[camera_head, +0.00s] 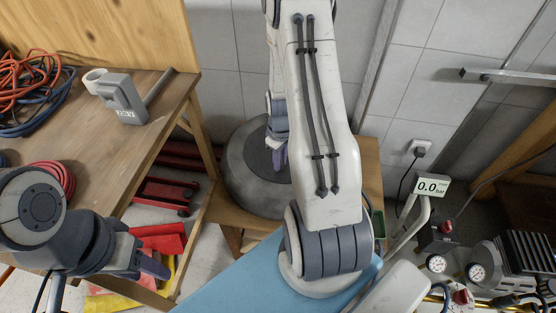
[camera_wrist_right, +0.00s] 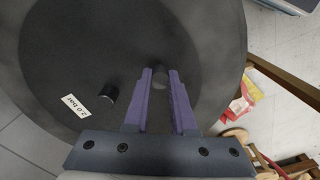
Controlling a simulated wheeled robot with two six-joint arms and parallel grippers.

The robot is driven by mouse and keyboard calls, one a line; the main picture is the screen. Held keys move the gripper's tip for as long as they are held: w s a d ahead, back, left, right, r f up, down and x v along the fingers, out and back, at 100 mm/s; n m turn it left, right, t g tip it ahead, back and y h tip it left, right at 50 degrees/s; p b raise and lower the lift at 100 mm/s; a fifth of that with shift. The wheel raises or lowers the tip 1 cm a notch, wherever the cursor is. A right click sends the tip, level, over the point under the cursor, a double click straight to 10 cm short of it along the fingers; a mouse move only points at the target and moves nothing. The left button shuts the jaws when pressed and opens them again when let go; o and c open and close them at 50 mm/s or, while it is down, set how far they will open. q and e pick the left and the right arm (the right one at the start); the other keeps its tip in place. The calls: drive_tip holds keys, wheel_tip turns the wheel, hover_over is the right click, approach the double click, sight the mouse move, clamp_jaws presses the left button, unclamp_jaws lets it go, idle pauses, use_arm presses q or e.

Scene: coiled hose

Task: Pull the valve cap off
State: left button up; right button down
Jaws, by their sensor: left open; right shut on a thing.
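A short black cylinder (camera_wrist_right: 108,92) shows to the left of the fingers, beside a white "2.0 bar" label (camera_wrist_right: 88,106). In the head view my right gripper (camera_head: 281,157) is partly hidden by my arm. My left gripper (camera_head: 154,266) is open and empty, front left.
A wooden bench (camera_head: 150,140) at left carries coiled red hose (camera_head: 30,75), blue hose and a grey device (camera_head: 122,98). A red jack (camera_head: 165,195) lies below. At right are a gauge display (camera_head: 431,187) reading 0.0 bar and a compressor (camera_head: 500,265).

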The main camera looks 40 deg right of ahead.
drive_tip(key=shift+r, duration=0.15)
drive_tip(key=shift+r+p, duration=2.4)
drive_tip(key=shift+r, duration=0.15)
